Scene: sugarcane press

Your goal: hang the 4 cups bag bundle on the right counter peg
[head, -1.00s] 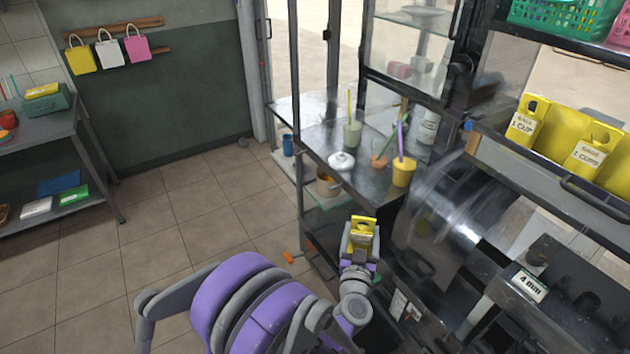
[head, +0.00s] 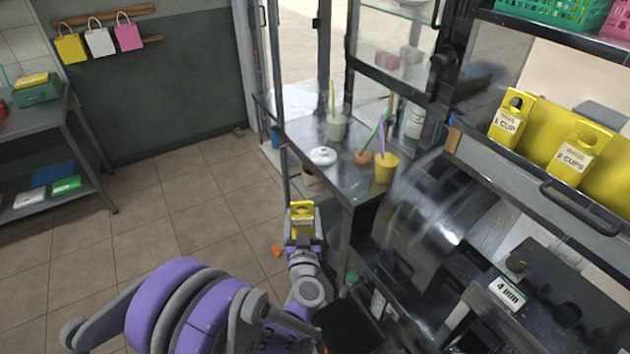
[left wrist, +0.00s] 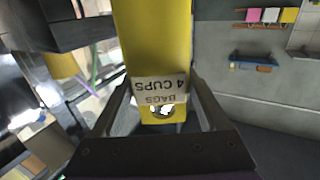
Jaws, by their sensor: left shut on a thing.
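The yellow 4 cups bag bundle (head: 302,218) is in my left gripper (head: 303,236), in front of the left end of the metal counter (head: 318,140). In the left wrist view the bundle (left wrist: 158,50) shows its "BAGS 4 CUPS" label upside down and a hole near the gripper. My left gripper's fingers (left wrist: 160,112) are shut on that holed end. The right counter peg cannot be made out for certain in either view. My right gripper is not in view.
Yellow 1 cup (head: 509,120) and 2 cups (head: 576,155) bundles stand in a holder at the right. Several cups and a white lidded bowl (head: 322,156) stand on the counter. Three bags hang on a wall rack (head: 110,15). Open tiled floor lies left.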

